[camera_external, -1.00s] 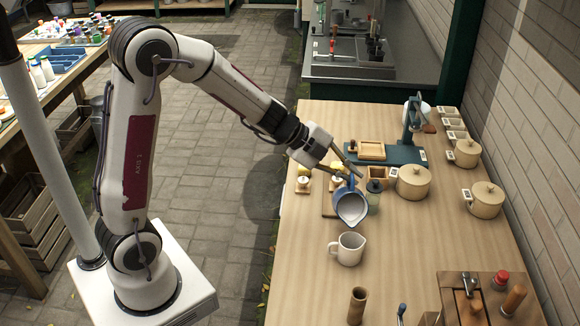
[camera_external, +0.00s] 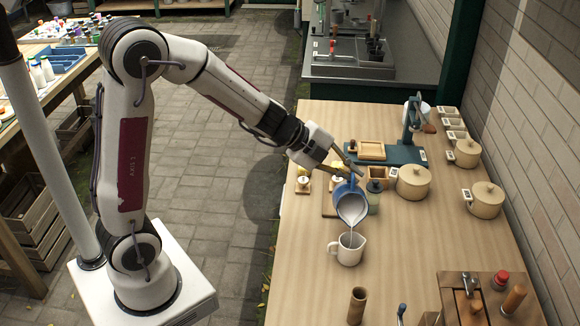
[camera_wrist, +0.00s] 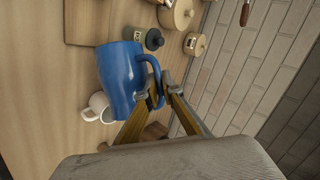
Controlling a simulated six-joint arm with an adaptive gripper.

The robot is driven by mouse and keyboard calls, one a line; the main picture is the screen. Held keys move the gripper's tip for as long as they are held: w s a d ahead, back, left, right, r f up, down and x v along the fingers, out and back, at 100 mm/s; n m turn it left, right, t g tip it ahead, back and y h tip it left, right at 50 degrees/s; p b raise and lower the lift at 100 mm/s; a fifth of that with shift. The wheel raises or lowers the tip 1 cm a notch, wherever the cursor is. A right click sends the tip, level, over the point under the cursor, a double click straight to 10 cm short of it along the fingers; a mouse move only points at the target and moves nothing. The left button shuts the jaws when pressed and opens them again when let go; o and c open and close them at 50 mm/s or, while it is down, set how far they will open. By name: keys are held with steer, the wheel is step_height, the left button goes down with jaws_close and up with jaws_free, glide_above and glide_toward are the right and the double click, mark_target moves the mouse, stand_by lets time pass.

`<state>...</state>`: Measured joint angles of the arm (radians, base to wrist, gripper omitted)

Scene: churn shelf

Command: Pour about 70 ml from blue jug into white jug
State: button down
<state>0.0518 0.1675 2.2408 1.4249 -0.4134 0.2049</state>
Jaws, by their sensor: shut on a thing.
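The blue jug (camera_external: 347,203) is tilted in the air above the table, its pale inside and mouth facing the camera. My gripper (camera_external: 350,172) is shut on its handle; the hold also shows in the wrist view (camera_wrist: 161,90), where the blue jug (camera_wrist: 121,76) fills the middle left. The white jug (camera_external: 348,250) stands upright on the table just below the blue jug's lip. A thin pale stream runs from that lip down into the white jug's mouth. In the wrist view the white jug (camera_wrist: 98,108) is partly hidden behind the blue one.
Lidded pots (camera_external: 413,182) stand to the right. A dark blue scale (camera_external: 385,153) with a wooden tray sits behind. A wooden cylinder (camera_external: 357,305) stands in front, and a wooden box with tools (camera_external: 490,300) at the front right. The table left of the white jug is clear.

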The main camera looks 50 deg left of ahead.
mark_target(345, 183)
steer(key=shift+s+d+r+m+t+y+b, duration=0.3)
steer(key=shift+d+r+b, duration=0.2)
steer(key=shift+b, duration=0.75)
steer(key=shift+s+d+r+m+t+y+b, duration=0.25)
steer(key=shift+s+d+r+t+b, duration=0.2)
steer(key=shift+b, duration=0.75)
stand_by(1.2)
steer(key=shift+w+a, duration=0.15)
steer(key=shift+w+a+f+n+g, duration=0.2)
steer(key=shift+a+f+n+g, duration=0.05)
steer(key=shift+a+g, duration=0.15)
steer(key=shift+w+a+f+n+g+h, duration=0.2)
steer(key=shift+a+f+h, duration=0.05)
steer(key=shift+a+f, duration=0.15)
steer(key=shift+w+a+f+n+g+h, duration=0.2)
steer(key=shift+a+f, duration=0.1)
steer(key=shift+f, duration=0.1)
steer(key=shift+w+a+f+g+h, duration=0.15)
steer(key=shift+a+f+g+h, duration=0.15)
steer(key=shift+f, duration=0.25)
steer(key=shift+f+n, duration=0.1)
steer(key=shift+n, duration=0.2)
steer(key=shift+w+a+f+n+g+h+p, duration=0.2)
steer(key=shift+a+f+n+g+h+p, duration=0.1)
steer(key=shift+f+p, duration=0.15)
steer(key=shift+w+a+f+n+g+h+p, duration=0.25)
steer(key=shift+f+h+p, duration=0.1)
steer(key=shift+f, duration=0.1)
steer(key=shift+w+a+f, duration=0.1)
steer(key=shift+a, duration=0.1)
